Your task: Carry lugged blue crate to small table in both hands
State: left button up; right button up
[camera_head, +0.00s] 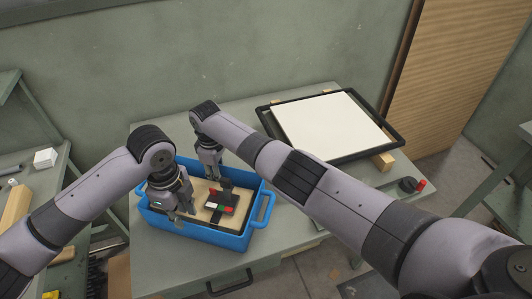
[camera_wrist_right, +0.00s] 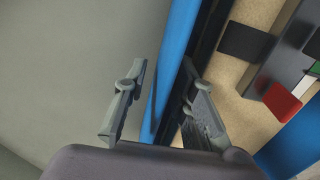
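The blue crate (camera_head: 262,226) stands on a grey-green table (camera_head: 300,220), with a looped lug on its right end. A light board and a dark piece with red, green and white parts (camera_head: 222,202) lie inside it. My left gripper (camera_head: 180,213) points down at the crate's left part; its fingers look apart, but whether the wall is between them is unclear. My right gripper (camera_head: 220,178) is at the far wall. In the right wrist view its fingers (camera_wrist_right: 163,110) are apart, with the blue wall (camera_wrist_right: 172,65) between them. Which surface is the small table is unclear.
A black-framed tray with a white panel (camera_head: 325,124) lies on wooden blocks at the back right. A black and red item (camera_head: 412,186) is at the table's right edge. Green-grey furniture (camera_head: 508,170) stands far right, and a cluttered bench (camera_head: 38,175) stands left.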

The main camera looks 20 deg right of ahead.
notch_tip(320, 180, up, 10)
jog(key=shift+r, duration=0.2)
dwell(0.5)
